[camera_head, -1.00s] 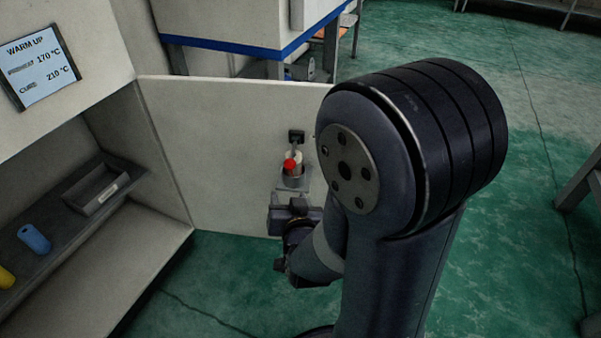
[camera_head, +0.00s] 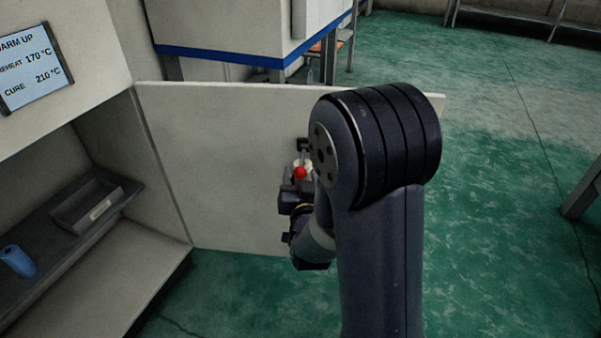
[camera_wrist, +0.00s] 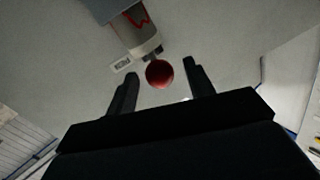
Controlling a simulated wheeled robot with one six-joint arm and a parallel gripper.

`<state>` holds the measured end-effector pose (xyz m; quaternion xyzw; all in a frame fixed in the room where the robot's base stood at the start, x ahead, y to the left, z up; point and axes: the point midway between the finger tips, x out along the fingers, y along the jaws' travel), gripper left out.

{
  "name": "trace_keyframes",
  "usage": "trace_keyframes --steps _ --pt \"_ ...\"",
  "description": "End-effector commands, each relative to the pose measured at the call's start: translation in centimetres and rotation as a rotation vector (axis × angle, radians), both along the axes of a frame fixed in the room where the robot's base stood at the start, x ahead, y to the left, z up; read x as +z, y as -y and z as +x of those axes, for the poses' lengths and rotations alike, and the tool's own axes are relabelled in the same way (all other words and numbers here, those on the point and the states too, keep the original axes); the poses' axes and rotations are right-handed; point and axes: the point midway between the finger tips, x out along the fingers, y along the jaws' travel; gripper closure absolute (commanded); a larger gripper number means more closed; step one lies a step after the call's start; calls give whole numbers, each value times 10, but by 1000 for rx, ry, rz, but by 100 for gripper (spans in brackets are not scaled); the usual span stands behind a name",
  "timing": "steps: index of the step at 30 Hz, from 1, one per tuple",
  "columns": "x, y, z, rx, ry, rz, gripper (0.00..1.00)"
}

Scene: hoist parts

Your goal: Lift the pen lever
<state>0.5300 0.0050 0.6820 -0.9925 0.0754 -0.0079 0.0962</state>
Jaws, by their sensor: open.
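The pen lever shows as a red ball knob (camera_head: 300,172) on a small fitting mounted on the pale panel. In the wrist view the red knob (camera_wrist: 159,73) is ahead of my gripper, between the lines of the two fingers, with a whitish cylinder (camera_wrist: 132,28) behind it. My gripper (camera_wrist: 160,85) is open, with its dark fingers on either side of the knob; I cannot tell whether they touch it. In the head view my gripper (camera_head: 294,188) is just below the knob, partly hidden by my arm.
The pale panel (camera_head: 215,170) stands behind the lever. To the left is an open cabinet with a shelf holding a grey tray (camera_head: 98,205) and a blue cylinder (camera_head: 18,261). A display (camera_head: 32,68) hangs above. Green floor (camera_head: 500,230) is clear at the right.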

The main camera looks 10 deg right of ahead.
Motion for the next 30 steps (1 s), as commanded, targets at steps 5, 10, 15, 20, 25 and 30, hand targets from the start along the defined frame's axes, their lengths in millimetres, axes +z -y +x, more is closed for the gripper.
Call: trace_keyframes --steps 5,10,15,20,25,30 --pt "-1 3 16 -2 0 0 50" --pt "0 3 20 -1 -1 -1 50" --pt "0 3 20 -1 -1 0 50" --pt "0 3 20 -1 -1 0 63" --pt "0 3 20 -1 -1 0 77" --pt "0 3 19 -1 -1 0 91"
